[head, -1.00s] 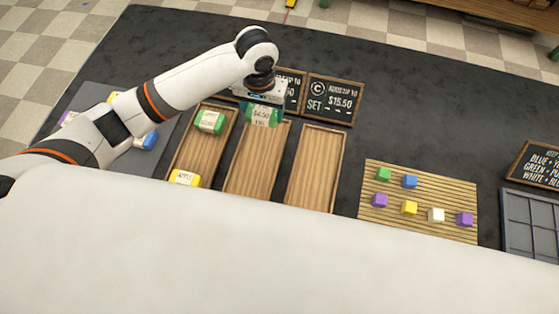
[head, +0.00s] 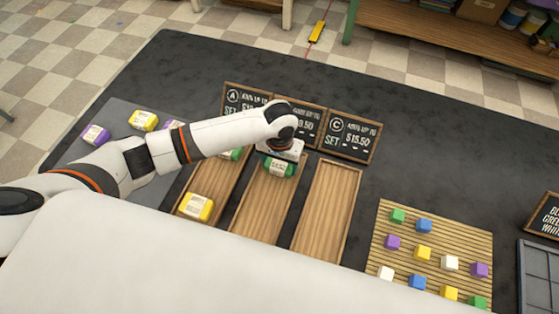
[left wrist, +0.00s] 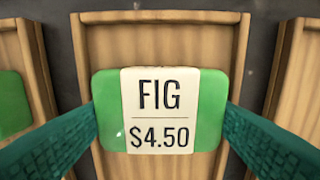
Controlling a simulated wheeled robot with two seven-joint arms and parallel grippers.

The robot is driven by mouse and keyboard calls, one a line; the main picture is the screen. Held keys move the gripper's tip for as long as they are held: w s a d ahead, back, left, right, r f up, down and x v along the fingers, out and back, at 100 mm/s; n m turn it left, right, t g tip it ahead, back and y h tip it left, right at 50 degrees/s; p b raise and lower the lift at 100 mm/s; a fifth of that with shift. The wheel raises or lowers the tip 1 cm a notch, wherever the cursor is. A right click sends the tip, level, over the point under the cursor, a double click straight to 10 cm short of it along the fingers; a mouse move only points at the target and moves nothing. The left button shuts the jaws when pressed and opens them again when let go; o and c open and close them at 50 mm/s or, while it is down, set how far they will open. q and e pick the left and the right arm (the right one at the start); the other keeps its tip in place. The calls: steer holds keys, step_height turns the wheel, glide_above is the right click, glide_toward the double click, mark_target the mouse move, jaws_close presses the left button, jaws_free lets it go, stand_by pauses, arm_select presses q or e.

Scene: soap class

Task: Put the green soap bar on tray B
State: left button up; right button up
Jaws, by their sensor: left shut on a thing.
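The green soap bar (head: 280,167), with a cream band reading "FIG $4.50" in the left wrist view (left wrist: 205,112), is between the fingers of my left gripper (head: 280,157). The fingers of this gripper (left wrist: 160,112) press on the bar's two short ends. The bar lies level over the far end of tray B (head: 263,215), the middle wooden tray, which also shows in the left wrist view (left wrist: 160,30). I cannot tell whether the bar touches the tray floor. My right gripper is not in view.
The left tray (head: 215,182) holds a yellow bar (head: 195,207) and a green bar (head: 233,154), partly hidden by my arm. The right tray (head: 325,210) is empty. Chalkboard signs (head: 350,135) stand behind the trays. A slatted mat (head: 440,243) with small cubes lies right.

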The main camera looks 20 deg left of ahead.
mark_target(279, 164)
arm_select(q)
steer(key=shift+f, duration=0.15)
steer(key=o, duration=0.7)
steer(key=shift+o, duration=0.2)
step_height(279, 164, up, 12)
steer(key=shift+r, duration=0.2)
